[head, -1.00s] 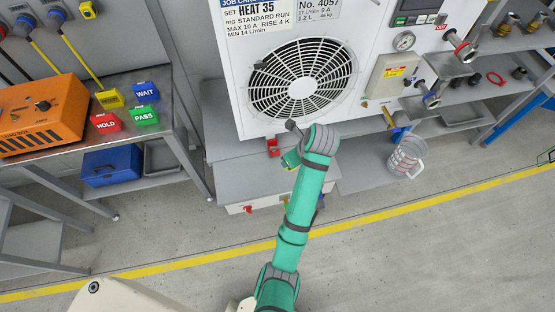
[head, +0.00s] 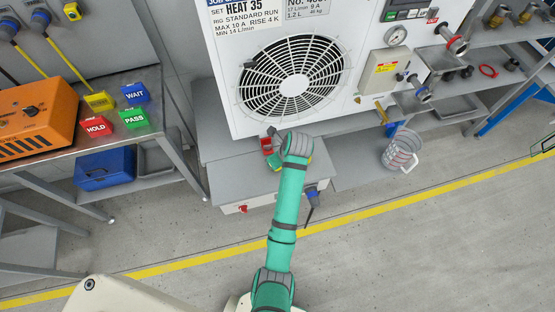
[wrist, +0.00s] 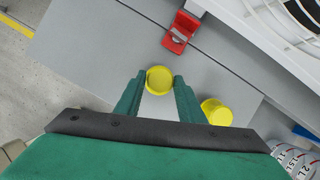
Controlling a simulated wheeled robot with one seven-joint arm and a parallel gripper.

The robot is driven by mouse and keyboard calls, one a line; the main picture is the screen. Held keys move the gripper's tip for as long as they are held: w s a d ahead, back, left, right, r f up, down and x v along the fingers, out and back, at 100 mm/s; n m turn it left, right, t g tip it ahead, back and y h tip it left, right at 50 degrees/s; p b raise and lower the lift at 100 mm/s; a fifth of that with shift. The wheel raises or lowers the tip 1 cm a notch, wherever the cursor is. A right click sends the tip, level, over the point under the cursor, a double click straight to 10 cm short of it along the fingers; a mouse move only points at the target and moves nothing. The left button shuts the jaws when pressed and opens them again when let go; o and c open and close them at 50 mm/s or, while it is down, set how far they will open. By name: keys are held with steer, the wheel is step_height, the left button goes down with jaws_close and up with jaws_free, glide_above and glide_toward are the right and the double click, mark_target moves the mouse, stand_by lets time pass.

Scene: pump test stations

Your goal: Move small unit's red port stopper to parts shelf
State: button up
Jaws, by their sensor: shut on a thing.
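In the wrist view my gripper (wrist: 158,84) is shut on a round yellow stopper (wrist: 159,78), which sits between the two green fingertips. A second yellow stopper (wrist: 216,112) is just right of the right finger. Both are over a plain grey surface (wrist: 95,60); I cannot tell the height of the held one. In the head view my wrist (head: 297,145) hides most of the gripper, in front of the white unit's lower edge. I see no red stopper; a port with a red ring (head: 456,44) is on the white unit's right side.
A red bracket (wrist: 181,30) stands ahead of the fingers, also seen in the head view (head: 266,145). The large white unit (head: 235,105) rises behind. A clear measuring jug (head: 401,150) stands right on the lower shelf. A table with coloured blocks (head: 135,118) is left; the floor in front is clear.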

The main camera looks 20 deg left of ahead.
steer(key=o, duration=1.1)
steer(key=shift+c, duration=0.2)
